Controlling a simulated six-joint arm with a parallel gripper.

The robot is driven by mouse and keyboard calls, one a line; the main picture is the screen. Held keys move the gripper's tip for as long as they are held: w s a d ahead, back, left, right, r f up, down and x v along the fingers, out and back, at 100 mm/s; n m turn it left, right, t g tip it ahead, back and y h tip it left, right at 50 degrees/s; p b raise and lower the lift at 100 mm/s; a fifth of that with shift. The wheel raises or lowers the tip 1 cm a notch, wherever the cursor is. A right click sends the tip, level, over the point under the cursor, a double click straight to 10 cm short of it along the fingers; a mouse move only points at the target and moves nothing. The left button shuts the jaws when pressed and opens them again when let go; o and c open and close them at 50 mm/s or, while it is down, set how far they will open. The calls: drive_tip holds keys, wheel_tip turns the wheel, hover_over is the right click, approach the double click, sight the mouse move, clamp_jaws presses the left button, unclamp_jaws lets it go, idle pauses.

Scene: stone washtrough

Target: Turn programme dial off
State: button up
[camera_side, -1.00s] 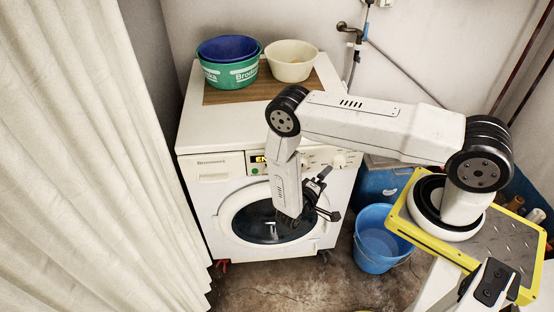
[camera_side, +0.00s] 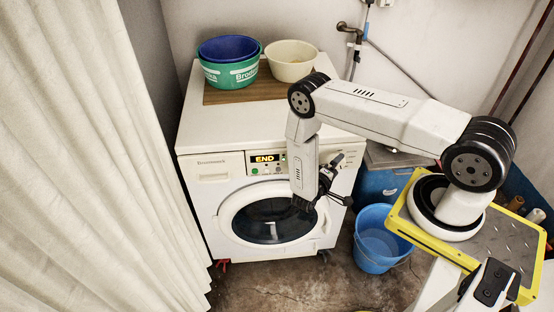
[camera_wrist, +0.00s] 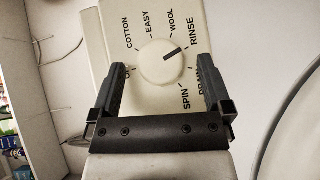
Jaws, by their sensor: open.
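The programme dial (camera_wrist: 161,64) is a round cream knob with a dark pointer line, in the wrist view. Its pointer aims up and right, towards the RINSE label. Labels ring it, among them COTTON, EASY, WOOL and SPIN; one at the left, partly covered by a finger, starts with O. My gripper (camera_wrist: 161,88) is open, its two dark fingers on either side of the dial; I cannot tell whether they touch it. In the side view my gripper (camera_side: 338,178) is before the right part of the washing machine (camera_side: 215,218), and my arm hides the dial.
A blue bucket (camera_side: 376,238) stands on the floor right of the machine. A green and blue tub stack (camera_side: 230,75) and a cream bowl (camera_side: 292,72) sit on top of the machine. A curtain (camera_side: 80,170) hangs at the left.

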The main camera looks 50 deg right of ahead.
drive_tip(key=shift+d, duration=0.3)
drive_tip(key=c, duration=1.3)
drive_tip(key=shift+o, duration=0.2)
drive_tip(key=shift+f+n+h, duration=0.1)
drive_tip(key=shift+n+h, duration=0.2)
drive_tip(key=shift+s+f+n+h, duration=0.1)
drive_tip(key=shift+f+n+h, duration=0.1)
drive_tip(key=shift+n+h, duration=0.75)
drive_tip(key=shift+f+n+t+h, duration=0.1)
drive_tip(key=shift+n+t+h, duration=0.5)
drive_tip(key=shift+n, duration=0.45)
drive_tip(key=shift+f+n+t+h, duration=0.1)
drive_tip(key=shift+n+t+h, duration=0.3)
drive_tip(key=shift+n+h, duration=0.5)
